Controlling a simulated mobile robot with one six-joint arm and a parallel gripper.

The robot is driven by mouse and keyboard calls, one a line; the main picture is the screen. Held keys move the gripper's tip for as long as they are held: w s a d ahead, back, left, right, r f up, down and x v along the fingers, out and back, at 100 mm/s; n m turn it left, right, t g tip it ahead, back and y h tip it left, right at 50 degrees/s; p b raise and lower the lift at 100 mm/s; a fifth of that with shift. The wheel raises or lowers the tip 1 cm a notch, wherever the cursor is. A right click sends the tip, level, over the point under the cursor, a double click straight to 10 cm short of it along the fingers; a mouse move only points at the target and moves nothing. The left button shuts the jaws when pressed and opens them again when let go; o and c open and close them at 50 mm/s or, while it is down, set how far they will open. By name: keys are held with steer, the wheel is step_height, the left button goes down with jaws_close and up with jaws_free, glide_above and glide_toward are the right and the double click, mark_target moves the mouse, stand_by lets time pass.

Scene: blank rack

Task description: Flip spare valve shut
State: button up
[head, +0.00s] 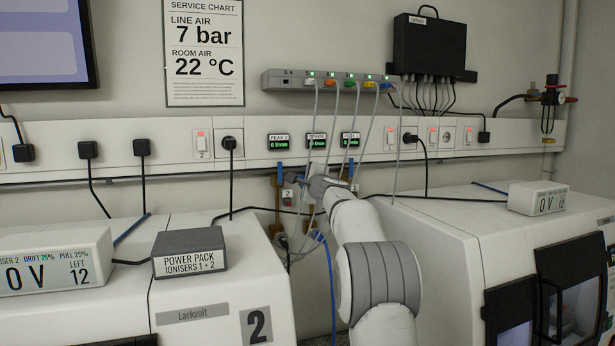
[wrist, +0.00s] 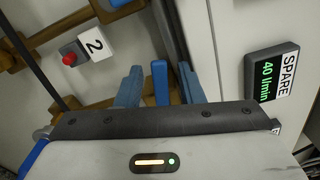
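The spare valve's blue lever (wrist: 160,80) stands between the two fingers of my gripper (wrist: 160,70) in the wrist view. The fingers are apart, with a gap visible on both sides of the lever, so my gripper is open around it. The SPARE display (wrist: 272,76) to the right reads 40 l/min. In the head view my gripper (head: 319,184) is at the wall below the middle display (head: 316,141), and it hides the spare lever there. The lower part of the lever is hidden by my gripper's body in the wrist view.
A red button (wrist: 69,59) beside a tag marked 2 is left of my gripper. Similar blue levers (head: 280,169) (head: 352,169) flank it in the head view. Cables (head: 333,120) hang from the hub (head: 325,80) across this area. White machines (head: 215,285) (head: 440,235) stand on both sides.

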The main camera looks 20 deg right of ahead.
steer(key=shift+s, duration=0.1)
steer(key=shift+c, duration=0.4)
jaws_close()
steer(key=shift+f, duration=0.1)
steer(key=shift+f+n+b, duration=0.4)
steer(key=shift+n+b, duration=0.2)
steer(key=shift+b, duration=0.4)
steer(key=shift+f+n+b, duration=0.1)
steer(key=shift+n+b, duration=0.85)
steer(key=shift+n, duration=0.05)
